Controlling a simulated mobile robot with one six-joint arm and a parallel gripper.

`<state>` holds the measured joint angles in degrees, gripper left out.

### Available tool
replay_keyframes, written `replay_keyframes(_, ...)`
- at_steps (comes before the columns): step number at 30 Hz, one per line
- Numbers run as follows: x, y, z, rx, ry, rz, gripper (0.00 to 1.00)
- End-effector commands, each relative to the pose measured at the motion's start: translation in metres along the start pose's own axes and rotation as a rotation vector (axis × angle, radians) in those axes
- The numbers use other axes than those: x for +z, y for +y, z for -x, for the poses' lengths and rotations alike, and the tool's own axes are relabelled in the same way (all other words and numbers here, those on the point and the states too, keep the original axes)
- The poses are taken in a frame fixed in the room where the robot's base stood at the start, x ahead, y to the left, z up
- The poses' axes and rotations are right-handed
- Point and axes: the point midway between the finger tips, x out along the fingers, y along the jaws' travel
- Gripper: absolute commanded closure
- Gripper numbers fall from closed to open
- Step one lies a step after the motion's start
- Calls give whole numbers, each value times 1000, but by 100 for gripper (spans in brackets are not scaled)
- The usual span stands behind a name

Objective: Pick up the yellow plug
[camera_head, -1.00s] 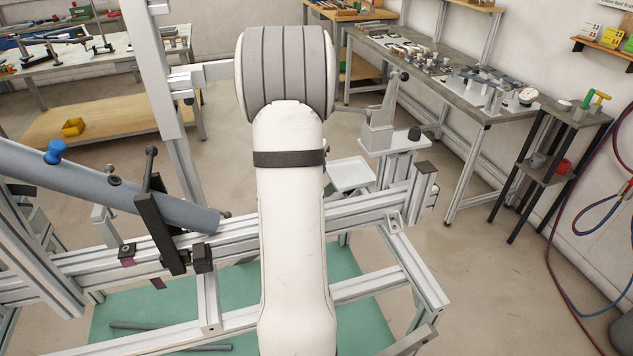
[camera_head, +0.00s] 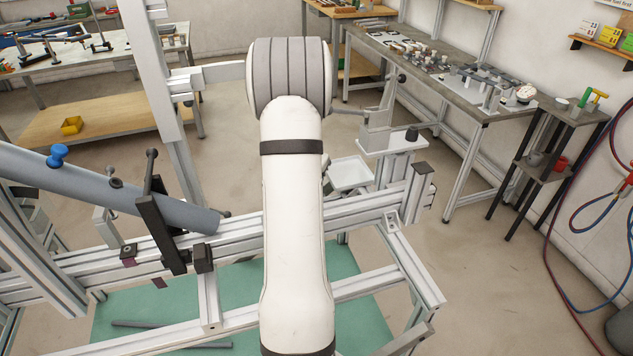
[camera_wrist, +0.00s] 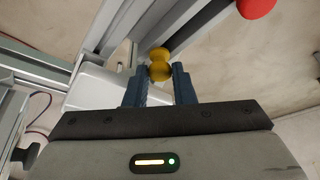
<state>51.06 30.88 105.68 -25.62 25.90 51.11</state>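The yellow plug (camera_wrist: 160,71) is in the wrist view, a small knob with a narrow waist and a second round part beyond it. My gripper (camera_wrist: 160,80) has its two dark blue fingers one on each side of the plug's near knob. No clear gap shows between fingers and knob, so the gripper looks shut on it. The plug's far part sticks out past the fingertips. Whether its far end touches anything is not clear. In the head view my own arm hides the gripper and the plug.
A metal rail frame (camera_head: 350,212) crosses below my arm, with a grey tube (camera_head: 105,187) carrying a blue plug (camera_head: 57,155) at left. A white tray (camera_head: 350,174) stands right of my arm. A red object (camera_wrist: 256,6) shows at the wrist view's top edge. Open floor lies right.

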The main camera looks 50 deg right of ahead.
Motion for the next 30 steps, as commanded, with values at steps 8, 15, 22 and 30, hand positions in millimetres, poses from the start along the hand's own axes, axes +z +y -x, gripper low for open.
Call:
replay_keyframes(8,0,1,0,1,0,-1,100)
replay_keyframes(15,-1,1,2,1,1,-1,100)
replay_keyframes(22,-15,0,32,-2,6,-4,100)
replay_keyframes(30,-34,1,78,-1,3,-1,100)
